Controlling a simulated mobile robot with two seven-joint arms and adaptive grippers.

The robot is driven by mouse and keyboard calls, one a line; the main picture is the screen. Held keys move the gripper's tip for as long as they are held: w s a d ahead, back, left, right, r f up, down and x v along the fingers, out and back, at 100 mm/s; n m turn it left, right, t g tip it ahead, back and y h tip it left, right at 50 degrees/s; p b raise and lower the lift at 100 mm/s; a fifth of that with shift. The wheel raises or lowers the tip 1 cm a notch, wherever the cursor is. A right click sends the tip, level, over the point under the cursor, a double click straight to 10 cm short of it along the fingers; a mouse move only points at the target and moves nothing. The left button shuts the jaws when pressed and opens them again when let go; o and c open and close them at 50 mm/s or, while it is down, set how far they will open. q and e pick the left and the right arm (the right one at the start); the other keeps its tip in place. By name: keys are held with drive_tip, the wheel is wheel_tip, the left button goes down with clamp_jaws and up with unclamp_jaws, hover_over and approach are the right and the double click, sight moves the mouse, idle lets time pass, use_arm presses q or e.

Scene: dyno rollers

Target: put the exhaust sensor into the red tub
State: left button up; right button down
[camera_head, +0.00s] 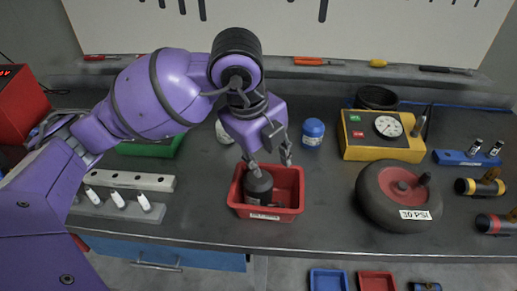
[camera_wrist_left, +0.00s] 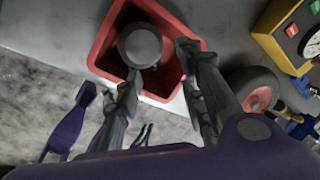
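The red tub (camera_head: 294,187) stands near the front edge of the bench, with a white label on its front. A dark grey cylindrical thing, which I take to be the exhaust sensor (camera_head: 258,188), is inside its left part. Its round grey top shows in the left wrist view (camera_wrist_left: 141,45), within the rim of the tub (camera_wrist_left: 100,45). My left gripper (camera_head: 270,162) is above the tub, fingers spread. One fingertip is close to the cylinder's top; I cannot tell whether it touches. The other is to the right, apart from it.
A black wheel with a red hub (camera_head: 366,200) stands right of the tub, before a yellow gauge box (camera_head: 358,142). A blue-lidded jar (camera_head: 313,132) is behind the tub. Bare bench separates tub and wheel.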

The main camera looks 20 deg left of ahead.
use_arm(q)
drive_tip(key=d+v, duration=0.1)
drive_tip(key=v, duration=0.8)
drive_tip(key=shift+a+p, duration=0.35)
drive_tip(key=shift+a, duration=0.15)
